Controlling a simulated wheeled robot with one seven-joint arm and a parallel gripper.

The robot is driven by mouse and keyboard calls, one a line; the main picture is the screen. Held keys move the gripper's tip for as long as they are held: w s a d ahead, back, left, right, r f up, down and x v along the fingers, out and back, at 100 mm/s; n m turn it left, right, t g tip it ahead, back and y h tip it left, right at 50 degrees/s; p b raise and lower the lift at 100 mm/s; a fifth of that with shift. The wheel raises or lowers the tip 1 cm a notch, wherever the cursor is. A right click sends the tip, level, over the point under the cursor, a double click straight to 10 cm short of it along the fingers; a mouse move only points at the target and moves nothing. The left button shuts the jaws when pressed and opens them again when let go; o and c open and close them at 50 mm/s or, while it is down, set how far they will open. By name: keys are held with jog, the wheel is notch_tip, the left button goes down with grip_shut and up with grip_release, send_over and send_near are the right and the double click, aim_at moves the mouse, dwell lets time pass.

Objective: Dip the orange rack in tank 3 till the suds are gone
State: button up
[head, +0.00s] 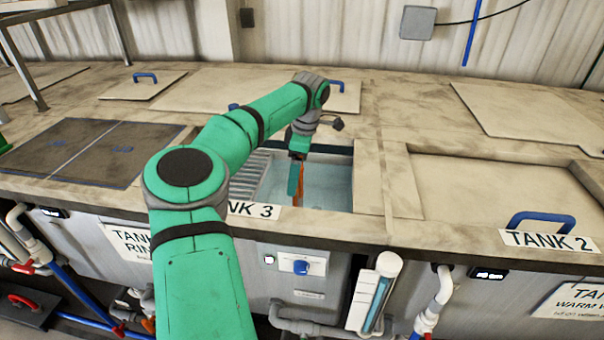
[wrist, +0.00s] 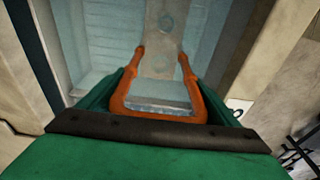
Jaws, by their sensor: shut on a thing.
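The orange rack (wrist: 158,117) shows in the wrist view as a U-shaped orange handle at the bottom middle, with its two sides running away into tank 3. My gripper (wrist: 160,112) is shut on it, with green fingers on both sides. In the head view my gripper (head: 296,178) points down into the open tank 3 (head: 330,192), and a strip of orange shows beside a finger. The tank holds pale blue water. The lower part of the rack is hard to make out. A few faint rings show in the water; I cannot tell whether suds are on the rack.
The tank 2 lid (head: 480,185) with a blue handle is closed at the right. A dark double panel (head: 90,150) lies at the left. Loose lids (head: 200,92) lie behind the tank. A ribbed grey surface (head: 252,172) fills the tank opening's left side.

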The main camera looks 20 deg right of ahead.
jog(key=shift+s+d+r, duration=0.1)
jog(key=shift+s+d, duration=0.05)
jog(key=shift+d, duration=0.1)
dwell(0.7)
dwell(2.3)
notch_tip(320, 180, up, 22)
dwell(1.5)
dwell(0.3)
